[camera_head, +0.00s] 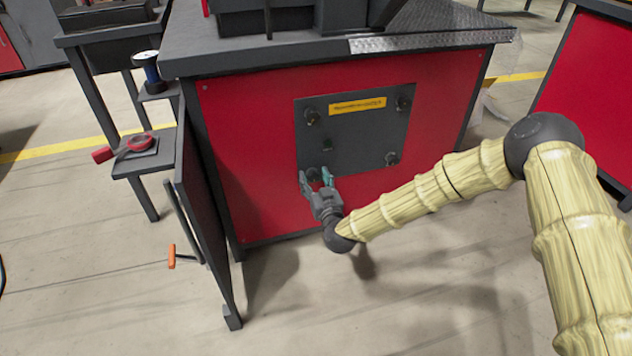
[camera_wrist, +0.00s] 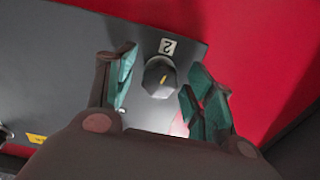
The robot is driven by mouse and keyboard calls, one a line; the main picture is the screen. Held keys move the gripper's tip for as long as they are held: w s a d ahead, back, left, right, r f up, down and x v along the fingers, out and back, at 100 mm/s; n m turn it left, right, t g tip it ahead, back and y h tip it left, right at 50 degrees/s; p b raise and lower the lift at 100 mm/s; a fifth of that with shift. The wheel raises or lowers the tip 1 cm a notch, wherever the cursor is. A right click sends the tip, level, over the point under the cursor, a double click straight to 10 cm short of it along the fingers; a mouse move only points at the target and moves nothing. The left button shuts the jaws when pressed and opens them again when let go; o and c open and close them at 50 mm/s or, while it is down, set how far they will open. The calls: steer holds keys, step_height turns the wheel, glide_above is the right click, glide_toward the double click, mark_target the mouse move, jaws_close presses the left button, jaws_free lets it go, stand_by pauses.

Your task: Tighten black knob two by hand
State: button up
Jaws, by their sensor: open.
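Black knob two (camera_wrist: 159,77) is on a dark panel (camera_wrist: 60,50), beside a small white label with a "2" that appears upside down in the wrist view. A light pointer mark shows on the knob's face. In the head view the knob (camera_head: 313,174) is at the panel's lower left corner, partly hidden by my gripper (camera_head: 317,181). My gripper (camera_wrist: 157,95) is open, with its green-padded fingers on either side of the knob. The fingers look apart from it; exact depth is hard to tell. The panel (camera_head: 350,140) sits on the red cabinet front.
Other knobs sit at the upper left (camera_head: 312,116), upper right (camera_head: 403,103) and lower right (camera_head: 391,158) panel corners, around a yellow label (camera_head: 357,105). An open dark door (camera_head: 205,220) stands left of the cabinet. The floor in front is clear.

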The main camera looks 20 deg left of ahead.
steer(key=shift+d, duration=0.1)
steer(key=c, duration=1)
steer(key=shift+m, duration=0.3)
steer(key=m+p, duration=0.2)
steer(key=m, duration=0.1)
steer(key=shift+r, duration=0.1)
steer(key=m+p, duration=0.1)
steer(key=m, duration=0.5)
steer(key=shift+p, duration=0.35)
steer(key=m, duration=0.6)
steer(key=shift+m+b, duration=0.4)
steer(key=shift+m, duration=1.6)
steer(key=shift+c, duration=0.2)
